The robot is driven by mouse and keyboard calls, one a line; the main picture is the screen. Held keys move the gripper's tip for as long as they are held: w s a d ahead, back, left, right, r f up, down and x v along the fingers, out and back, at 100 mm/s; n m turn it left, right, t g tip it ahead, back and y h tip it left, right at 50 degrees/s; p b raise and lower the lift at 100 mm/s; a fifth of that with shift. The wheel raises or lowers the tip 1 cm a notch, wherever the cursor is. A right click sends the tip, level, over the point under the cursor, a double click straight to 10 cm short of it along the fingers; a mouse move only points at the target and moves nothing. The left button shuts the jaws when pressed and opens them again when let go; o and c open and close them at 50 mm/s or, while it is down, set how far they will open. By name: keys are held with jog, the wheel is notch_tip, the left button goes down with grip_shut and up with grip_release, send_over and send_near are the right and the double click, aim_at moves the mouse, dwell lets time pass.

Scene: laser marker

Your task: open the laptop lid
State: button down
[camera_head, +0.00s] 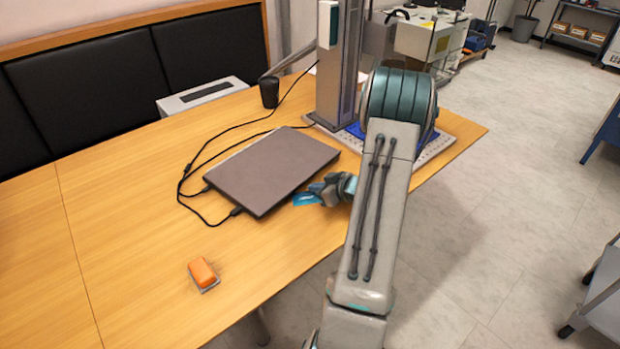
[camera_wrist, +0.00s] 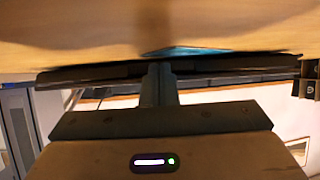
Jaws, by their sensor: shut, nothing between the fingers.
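The laptop (camera_head: 272,167) is a dark grey slab lying on the wooden table, with its lid down in the head view. In the wrist view its front edge (camera_wrist: 95,74) is a thin dark strip across the picture. My gripper (camera_head: 318,191) is low beside the laptop's right-hand edge. The wrist view shows its fingers (camera_wrist: 158,72) together and empty, with the tips at that edge. I cannot tell whether they touch it, or whether a small gap is open under the lid.
A blue card (camera_head: 305,199) lies on the table (camera_head: 130,200) beside my gripper. Black cables (camera_head: 183,180) run along the laptop's left side. An orange block (camera_head: 202,272) lies at the front. A black cup (camera_head: 269,92) and a grey column (camera_head: 338,70) stand behind. The table's left is clear.

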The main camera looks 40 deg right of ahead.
aim_at(308, 191)
jog(key=shift+w+a+f, duration=0.15)
jog(key=shift+w+a, duration=0.1)
jog(key=shift+a, duration=0.05)
jog(key=shift+w+a, duration=0.3)
jog(key=shift+w, duration=0.5)
jog(key=shift+w, duration=0.1)
jog(key=shift+w+a+f, duration=0.1)
jog(key=shift+w+a, duration=0.05)
dwell(0.4)
jog(key=shift+w+r+p, duration=0.1)
jog(key=shift+r+p, duration=0.15)
jog(key=shift+p, duration=0.15)
jog(key=shift+w+r+p, duration=0.2)
jog(key=shift+p, duration=0.1)
jog(key=shift+s+d+r+p, duration=0.15)
jog(key=shift+d+r+p, duration=0.2)
jog(key=shift+r+p, duration=1)
jog(key=shift+r, duration=0.2)
